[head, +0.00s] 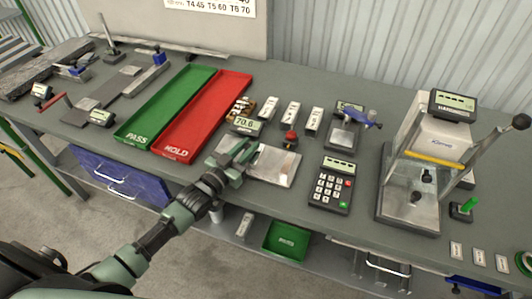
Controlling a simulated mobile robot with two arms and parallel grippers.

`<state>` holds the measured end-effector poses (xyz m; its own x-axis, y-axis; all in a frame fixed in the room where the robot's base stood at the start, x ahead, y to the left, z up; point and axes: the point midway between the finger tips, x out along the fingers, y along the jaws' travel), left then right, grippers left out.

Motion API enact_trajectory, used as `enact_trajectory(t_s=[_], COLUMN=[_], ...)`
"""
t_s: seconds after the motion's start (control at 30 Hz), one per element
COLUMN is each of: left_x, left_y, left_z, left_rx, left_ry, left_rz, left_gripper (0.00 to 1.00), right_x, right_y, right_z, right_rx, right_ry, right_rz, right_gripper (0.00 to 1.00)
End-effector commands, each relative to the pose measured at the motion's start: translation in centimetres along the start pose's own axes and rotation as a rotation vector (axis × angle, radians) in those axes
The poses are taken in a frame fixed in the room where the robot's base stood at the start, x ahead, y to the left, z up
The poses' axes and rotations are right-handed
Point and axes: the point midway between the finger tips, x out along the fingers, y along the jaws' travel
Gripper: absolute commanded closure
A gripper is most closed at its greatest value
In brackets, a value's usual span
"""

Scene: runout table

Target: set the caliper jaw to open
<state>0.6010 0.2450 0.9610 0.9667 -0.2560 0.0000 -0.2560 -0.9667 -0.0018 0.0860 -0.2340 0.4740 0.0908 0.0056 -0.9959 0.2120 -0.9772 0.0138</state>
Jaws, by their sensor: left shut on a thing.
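The caliper is a bench fixture with a pale metal base plate (275,168), a display (246,125) reading about 70.6, and a red-topped post (290,138) at its back right. My left gripper (241,151) is over the left part of this plate, shut on the caliper jaw. The gripper's green fingers cover most of the jaw, so I cannot see how wide its gap is. My right gripper is not in view.
A green PASS tray (170,105) and a red HOLD tray (205,115) lie left of the caliper. A keypad (332,187) and a large tester (412,205) stand to its right. Several white blocks (290,112) sit behind it.

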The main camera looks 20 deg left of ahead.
Motion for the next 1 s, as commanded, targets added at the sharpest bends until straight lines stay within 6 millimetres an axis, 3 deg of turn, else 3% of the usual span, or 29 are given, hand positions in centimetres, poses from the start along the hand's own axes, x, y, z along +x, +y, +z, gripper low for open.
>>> enact_trajectory(t_s=[0.1,0.2,0.5,0.53,0.6,1.0], left_x=[-0.5,-0.7,-0.7,-0.7,-0.7,-1.4], left_y=[-2.2,-3.0,-3.2,-3.2,-3.2,-3.0], left_z=[0.2,0.2,0.1,0.1,0.0,0.2], left_rx=[0.004,0.001,-0.001,-0.001,-0.001,-0.002], left_ry=[-0.002,-0.002,-0.002,-0.002,-0.002,-0.001], left_rz=[-0.001,-0.001,-0.004,-0.004,-0.004,-0.001], left_gripper=[1.00,1.00,1.00,0.73,0.57,0.57], right_x=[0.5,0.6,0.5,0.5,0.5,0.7], right_y=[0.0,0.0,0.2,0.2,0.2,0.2], right_z=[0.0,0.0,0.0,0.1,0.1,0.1], right_rx=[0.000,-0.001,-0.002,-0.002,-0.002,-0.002], right_ry=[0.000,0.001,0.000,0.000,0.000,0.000], right_rz=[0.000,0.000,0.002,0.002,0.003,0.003], right_gripper=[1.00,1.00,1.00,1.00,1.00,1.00])
